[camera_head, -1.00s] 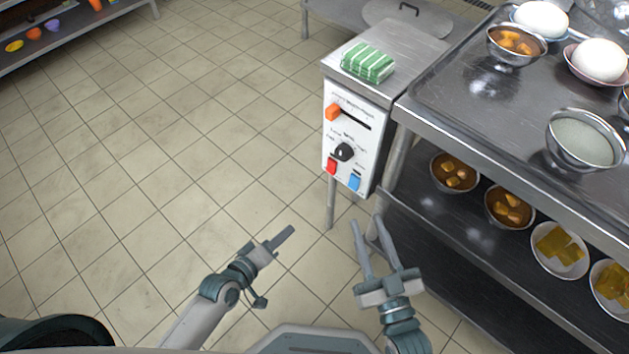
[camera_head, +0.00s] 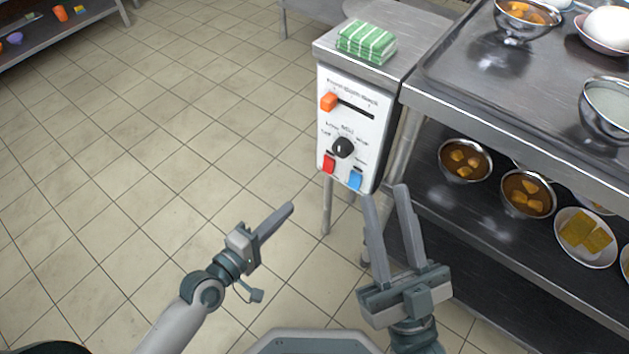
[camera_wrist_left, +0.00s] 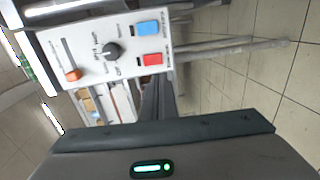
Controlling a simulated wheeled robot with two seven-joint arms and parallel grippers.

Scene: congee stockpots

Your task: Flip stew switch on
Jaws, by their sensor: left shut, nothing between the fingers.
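A white control panel (camera_head: 352,105) is on the front of a steel cabinet in the head view. It carries an orange slider (camera_head: 328,101), a black knob (camera_head: 343,148), a red switch (camera_head: 329,164) and a blue switch (camera_head: 355,180); their labels are too small to read surely. In the left wrist view the panel appears turned, with the red switch (camera_wrist_left: 152,59) below the blue switch (camera_wrist_left: 148,28). My left gripper (camera_head: 290,208) is shut and empty, below and left of the panel, apart from it. My right gripper (camera_head: 384,192) is open and empty, just below the panel's lower right.
A green-striped cloth stack (camera_head: 366,42) lies on the cabinet top. A steel table (camera_head: 470,75) with bowls stands right of the panel, its lower shelf (camera_head: 455,215) also holding several bowls. Tiled floor (camera_head: 150,160) is open to the left.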

